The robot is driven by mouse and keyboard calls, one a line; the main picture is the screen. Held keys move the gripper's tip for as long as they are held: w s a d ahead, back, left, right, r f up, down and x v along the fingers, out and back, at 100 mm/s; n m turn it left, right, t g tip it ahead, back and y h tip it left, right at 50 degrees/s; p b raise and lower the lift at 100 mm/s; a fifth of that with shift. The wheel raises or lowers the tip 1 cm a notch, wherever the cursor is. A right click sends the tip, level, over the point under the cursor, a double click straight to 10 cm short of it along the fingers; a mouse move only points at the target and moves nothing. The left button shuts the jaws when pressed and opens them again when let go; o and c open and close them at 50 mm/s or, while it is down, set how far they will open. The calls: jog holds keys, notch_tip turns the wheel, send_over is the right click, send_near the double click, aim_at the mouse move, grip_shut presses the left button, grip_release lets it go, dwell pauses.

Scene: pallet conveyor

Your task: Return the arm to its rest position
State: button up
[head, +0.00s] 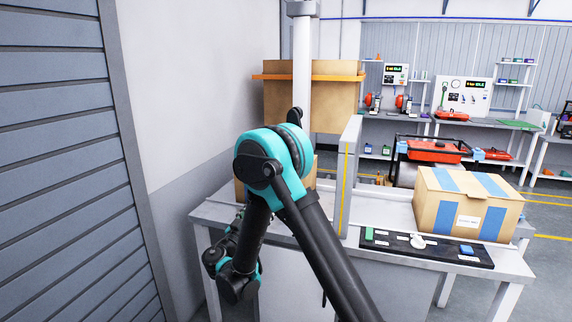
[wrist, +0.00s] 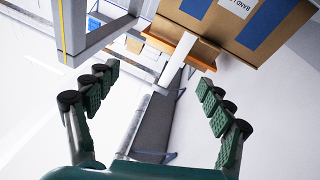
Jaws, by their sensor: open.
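My gripper (wrist: 158,78) shows in the wrist view with its two dark green, padded fingers wide apart and nothing between them. In the head view my black and teal arm (head: 275,165) rises from the bottom, bends at a teal elbow in the middle and folds back down to the lower left. Its wrist part (head: 238,272) hangs at the left front of the grey table (head: 395,255). The gripper fingers cannot be made out in the head view.
A taped cardboard box (head: 450,205) stands on the right of the table, behind a black tray (head: 400,245) of small items. A grey frame (head: 348,180) stands mid-table. A larger box (head: 280,105) with an orange band is behind. A wall (head: 190,100) is close at left.

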jog(key=s+d+f+g, duration=0.2)
jog(key=d+g, duration=0.1)
jog(key=d, duration=0.6)
jog(key=s+d+f+n+g+y, duration=0.15)
jog(key=d+g, duration=0.25)
jog(key=d, duration=0.4)
jog(key=s+d+f+g, duration=0.2)
jog(key=s+d+g, duration=0.1)
jog(key=d, duration=0.6)
jog(key=s+d+f+n+g+y, duration=0.1)
jog(key=s+f+y, duration=0.3)
jog(key=s, duration=0.7)
jog(key=s+f+n+g+y, duration=0.1)
jog(key=s+f+g+y, duration=0.2)
jog(key=s, duration=0.7)
jog(key=shift+s+d+f+y, duration=0.35)
jog(key=shift+s+f, duration=0.05)
